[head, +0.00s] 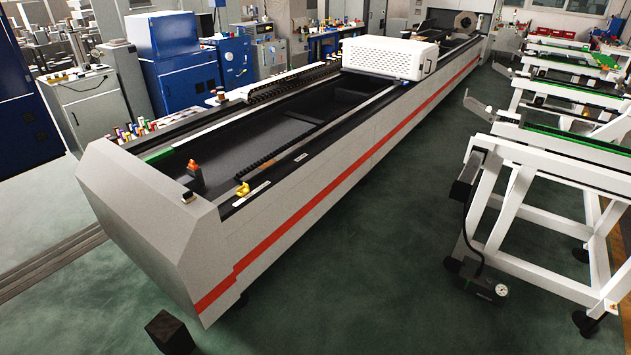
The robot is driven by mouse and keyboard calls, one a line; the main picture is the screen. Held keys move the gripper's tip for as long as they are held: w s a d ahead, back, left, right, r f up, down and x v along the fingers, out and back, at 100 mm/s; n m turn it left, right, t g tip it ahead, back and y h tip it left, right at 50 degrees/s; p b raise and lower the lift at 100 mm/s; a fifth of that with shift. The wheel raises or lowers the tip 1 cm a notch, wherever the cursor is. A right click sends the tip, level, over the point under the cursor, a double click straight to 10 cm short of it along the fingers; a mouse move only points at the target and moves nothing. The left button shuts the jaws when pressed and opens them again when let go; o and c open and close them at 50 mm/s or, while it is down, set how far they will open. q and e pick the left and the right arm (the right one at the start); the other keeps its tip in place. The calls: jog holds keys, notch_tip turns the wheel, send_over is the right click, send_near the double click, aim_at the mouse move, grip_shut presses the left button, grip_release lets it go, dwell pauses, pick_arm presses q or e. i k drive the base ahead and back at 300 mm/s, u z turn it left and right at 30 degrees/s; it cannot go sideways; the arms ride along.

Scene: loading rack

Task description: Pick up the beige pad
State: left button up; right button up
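I cannot make out a beige pad anywhere in the head view. White loading racks (507,205) stand in a row along the right side, with dark and green strips on top. Neither of my grippers shows in this view, so I cannot see what they hold.
A long grey machine with a red stripe (300,236) runs from the lower left to the back right, with a white perforated housing (389,55) on it. Blue cabinets (187,80) stand behind. Green floor (385,265) lies clear between machine and racks. A black block (170,333) is at the bottom.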

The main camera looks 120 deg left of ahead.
aim_at(188, 196)
jog(key=u, duration=1.35)
jog(key=k, duration=0.2)
jog(key=u, duration=2.85)
jog(key=k, duration=0.65)
jog(key=u, duration=0.15)
jog(key=i, duration=0.75)
jog(key=u, duration=0.75)
